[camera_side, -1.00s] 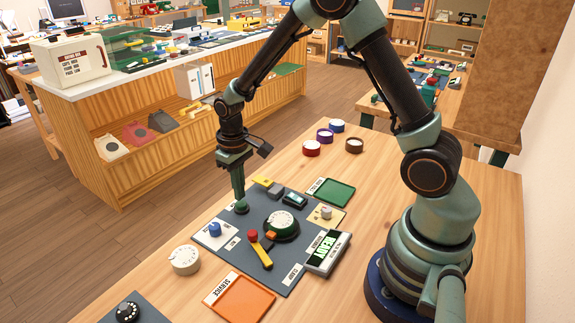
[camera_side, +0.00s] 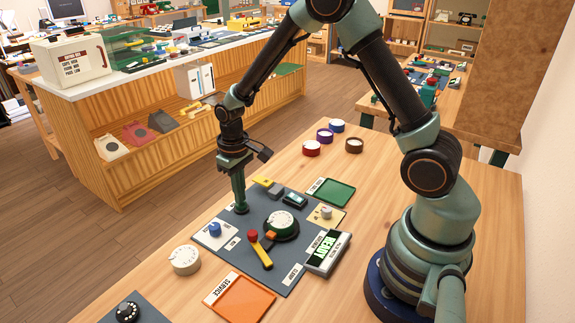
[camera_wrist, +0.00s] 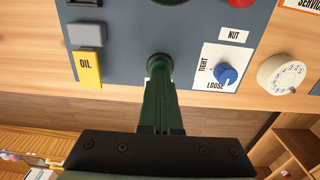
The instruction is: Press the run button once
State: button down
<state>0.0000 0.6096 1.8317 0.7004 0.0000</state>
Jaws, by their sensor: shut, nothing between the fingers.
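A small round dark green button (camera_side: 241,211) sits at the far left edge of the dark grey panel (camera_side: 262,206); I read no run label on it. My gripper (camera_side: 240,206) is shut and empty, pointing straight down with its fingertips on the button, which they mostly hide. In the wrist view the green fingers (camera_wrist: 159,72) end at the button's dark rim (camera_wrist: 159,59), and they appear to touch it. How far the button is pressed in cannot be seen.
A ready display (camera_side: 326,250) and an orange service tray (camera_side: 240,299) stand nearby.

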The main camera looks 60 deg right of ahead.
jog(key=shift+f, duration=0.5)
notch_tip(320, 180, up, 13)
dwell(1.6)
jog(key=shift+r, duration=0.1)
jog(key=s+r+t, duration=0.5)
jog(key=s+r, duration=0.4)
jog(key=s, duration=0.4)
jog(key=shift+s+r+t, duration=0.25)
jog(key=shift+t, duration=0.05)
